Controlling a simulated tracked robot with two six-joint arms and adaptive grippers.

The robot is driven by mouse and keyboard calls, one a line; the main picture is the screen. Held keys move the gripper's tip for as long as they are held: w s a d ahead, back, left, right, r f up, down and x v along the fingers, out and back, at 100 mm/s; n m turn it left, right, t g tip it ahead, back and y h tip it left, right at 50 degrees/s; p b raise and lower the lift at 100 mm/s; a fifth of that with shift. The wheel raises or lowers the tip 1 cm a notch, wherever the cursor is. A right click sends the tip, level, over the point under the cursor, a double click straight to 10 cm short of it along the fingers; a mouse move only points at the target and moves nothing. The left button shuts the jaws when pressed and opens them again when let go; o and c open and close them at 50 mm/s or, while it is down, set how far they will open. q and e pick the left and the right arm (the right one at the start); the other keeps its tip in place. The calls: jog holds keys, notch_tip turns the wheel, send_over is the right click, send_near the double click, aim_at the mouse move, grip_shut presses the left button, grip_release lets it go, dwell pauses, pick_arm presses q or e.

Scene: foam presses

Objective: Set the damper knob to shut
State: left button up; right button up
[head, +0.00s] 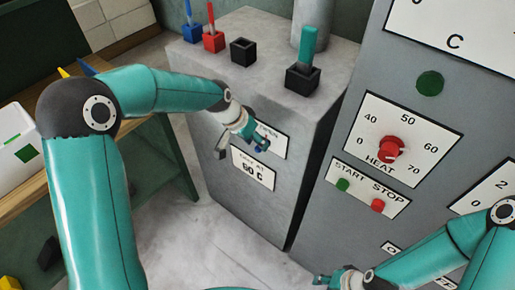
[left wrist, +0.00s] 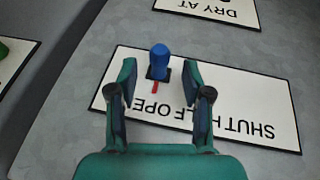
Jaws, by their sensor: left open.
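The damper knob (left wrist: 159,62) is blue on a dark square base with a red pointer, in the left wrist view. Its pointer is towards the bottom of the picture, at the OPEN lettering. The white damper plate (left wrist: 278,117) reads SHUT, HALF, OPEN upside down there; my fingers cover some letters. My left gripper (left wrist: 160,80) is open, its fingers on either side of the knob, apart from it. In the head view the left gripper (head: 256,142) is at the plate (head: 272,135) on the grey cabinet and mostly hides it. My right gripper (head: 330,280) is low at the bottom edge, its jaws unclear.
A DRY AT plate (head: 253,169) is below the damper plate. The cabinet top (head: 265,40) carries several coloured holders with tools. To the right is a panel with a red HEAT knob (head: 390,148) and START/STOP buttons (head: 377,205). A wooden bench (head: 25,195) stands left.

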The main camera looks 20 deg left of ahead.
pick_arm(q)
jog(key=shift+x, duration=1.1)
grip_shut()
